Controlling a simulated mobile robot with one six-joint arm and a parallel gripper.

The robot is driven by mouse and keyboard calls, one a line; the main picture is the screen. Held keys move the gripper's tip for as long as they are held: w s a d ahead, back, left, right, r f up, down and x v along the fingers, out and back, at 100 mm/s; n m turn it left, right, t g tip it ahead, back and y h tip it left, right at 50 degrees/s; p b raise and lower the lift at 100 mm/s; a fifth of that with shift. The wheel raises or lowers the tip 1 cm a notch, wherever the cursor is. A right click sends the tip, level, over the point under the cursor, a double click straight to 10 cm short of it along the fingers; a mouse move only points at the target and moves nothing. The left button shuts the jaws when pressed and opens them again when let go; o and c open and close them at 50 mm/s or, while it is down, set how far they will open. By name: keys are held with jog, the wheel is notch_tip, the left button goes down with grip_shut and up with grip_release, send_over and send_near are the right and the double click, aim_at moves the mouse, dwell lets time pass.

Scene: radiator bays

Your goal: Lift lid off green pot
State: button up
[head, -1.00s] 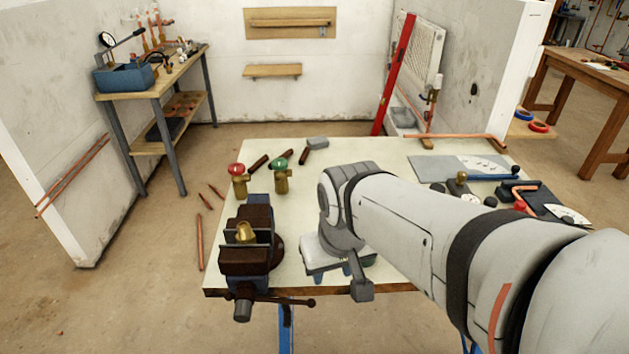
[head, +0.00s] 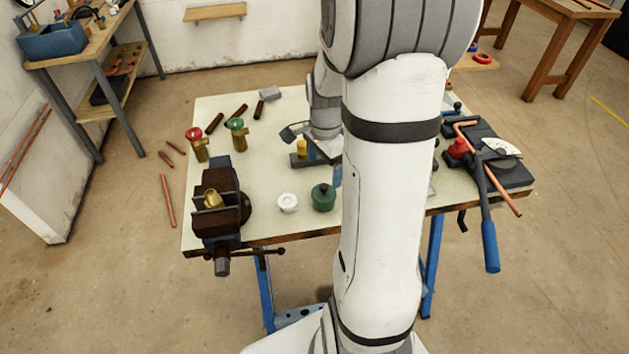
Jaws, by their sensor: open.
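The green pot (head: 323,198) stands upright near the front edge of the workbench in the head view, its green lid with a dark knob on top.
A small white pot (head: 287,203) stands just left of the green pot. A vise (head: 218,205) is at the bench's left edge. Red-topped (head: 197,143) and green-topped (head: 236,134) brass valves stand behind it. A pipe bender (head: 488,215) overhangs the right front.

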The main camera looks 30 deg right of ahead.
aim_at(324, 184)
jog(key=f, duration=0.4)
jog(key=f+p, duration=0.1)
jog(key=f, duration=0.2)
jog(key=shift+s+a, duration=0.2)
jog(key=shift+s, duration=0.1)
jog(key=shift+c, duration=0.2)
jog(key=shift+r, duration=0.1)
jog(key=c, duration=1)
